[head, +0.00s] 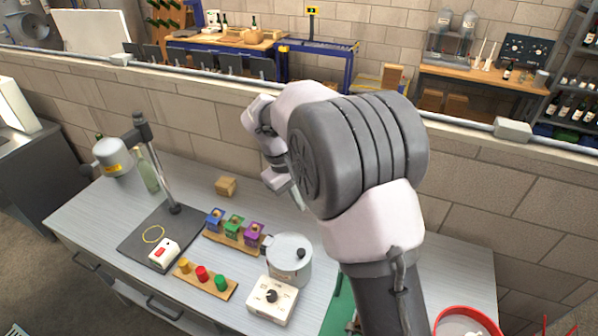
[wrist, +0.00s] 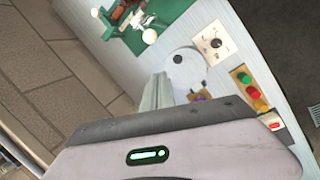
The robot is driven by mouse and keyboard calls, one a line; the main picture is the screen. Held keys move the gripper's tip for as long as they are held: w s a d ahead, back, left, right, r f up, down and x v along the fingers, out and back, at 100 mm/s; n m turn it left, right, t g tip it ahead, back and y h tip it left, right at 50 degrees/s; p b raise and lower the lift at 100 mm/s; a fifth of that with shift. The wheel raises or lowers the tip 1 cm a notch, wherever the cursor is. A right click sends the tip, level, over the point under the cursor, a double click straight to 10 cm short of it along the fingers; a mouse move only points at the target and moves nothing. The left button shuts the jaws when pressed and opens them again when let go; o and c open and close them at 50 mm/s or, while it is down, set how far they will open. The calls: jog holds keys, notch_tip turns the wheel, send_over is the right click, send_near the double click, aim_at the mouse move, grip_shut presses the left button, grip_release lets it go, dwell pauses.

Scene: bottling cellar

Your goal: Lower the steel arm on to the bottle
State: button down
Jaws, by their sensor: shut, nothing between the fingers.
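A steel post (head: 160,175) rises from a dark base plate (head: 135,238) on the left of the bench and leans left, with a dark clamp at its top. A grey motor head (head: 112,158) with a yellow label sits to the left of the post. A pale green bottle (head: 149,172) shows between them; I cannot tell whether anything touches it. Which part is the steel arm is not clear. My gripper (head: 300,200) is shut and empty, above the bench, well right of the post. Its fingers show in the wrist view (wrist: 157,92); the post and bottle do not.
Between my gripper and the post stand a wooden block (head: 226,186) and a rack of coloured blocks (head: 234,232). A lidded pot (head: 290,258), a dial box (head: 272,300), a button board (head: 204,279) and a white switch box (head: 163,253) are nearer. A wall runs behind the bench.

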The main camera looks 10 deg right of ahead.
jog(key=shift+w+a+f+n, duration=0.2)
jog(key=shift+w+f+n, duration=0.1)
jog(key=shift+w, duration=0.25)
jog(key=shift+f, duration=0.1)
jog(key=s+d+f, duration=0.3)
jog(key=d+f, duration=0.1)
jog(key=f, duration=0.3)
jog(key=shift+s+d+f, duration=0.2)
jog(key=shift+d, duration=0.1)
jog(key=shift+s+r, duration=0.1)
